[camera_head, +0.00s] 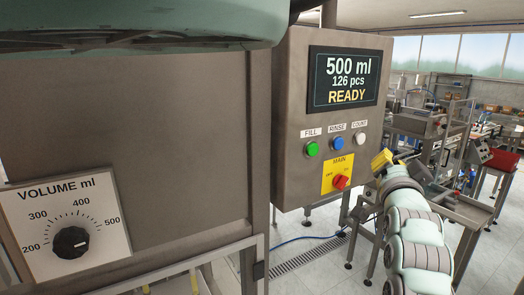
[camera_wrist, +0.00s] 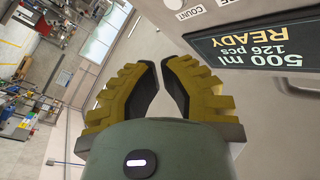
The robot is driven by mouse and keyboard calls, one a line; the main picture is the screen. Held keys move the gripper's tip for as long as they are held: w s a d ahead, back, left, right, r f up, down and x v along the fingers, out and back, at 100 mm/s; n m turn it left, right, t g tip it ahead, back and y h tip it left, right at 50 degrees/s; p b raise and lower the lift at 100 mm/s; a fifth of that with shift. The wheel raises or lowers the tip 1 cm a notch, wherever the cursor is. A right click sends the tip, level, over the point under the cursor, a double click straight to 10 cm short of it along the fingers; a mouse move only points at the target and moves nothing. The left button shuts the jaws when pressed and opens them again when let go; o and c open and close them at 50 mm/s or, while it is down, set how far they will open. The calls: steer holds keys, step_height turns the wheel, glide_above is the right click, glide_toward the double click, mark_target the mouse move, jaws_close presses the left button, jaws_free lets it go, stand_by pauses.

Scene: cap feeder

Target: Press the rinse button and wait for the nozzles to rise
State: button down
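The rinse button (camera_head: 337,143) is blue and sits between the green and white buttons on the grey control box (camera_head: 290,165). The rinse button is not seen in the wrist view. I cannot make out the nozzles.
The green fill button (camera_head: 312,149) and white count button (camera_head: 360,139) flank the blue one. A red main switch (camera_head: 341,181) sits on a yellow plate below. A volume dial (camera_head: 71,243) is at lower left. Steel tables and machines stand behind at right.

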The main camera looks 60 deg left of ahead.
mark_target(338, 143)
steer(key=shift+a, duration=0.1)
steer(key=a, duration=0.8)
steer(key=shift+w+a, duration=0.3)
steer(key=shift+w, duration=0.1)
stand_by(1.3)
steer(key=shift+a+f+b, duration=0.1)
steer(key=shift+a+b, duration=0.15)
steer(key=shift+b, duration=0.55)
steer(key=shift+a, duration=0.1)
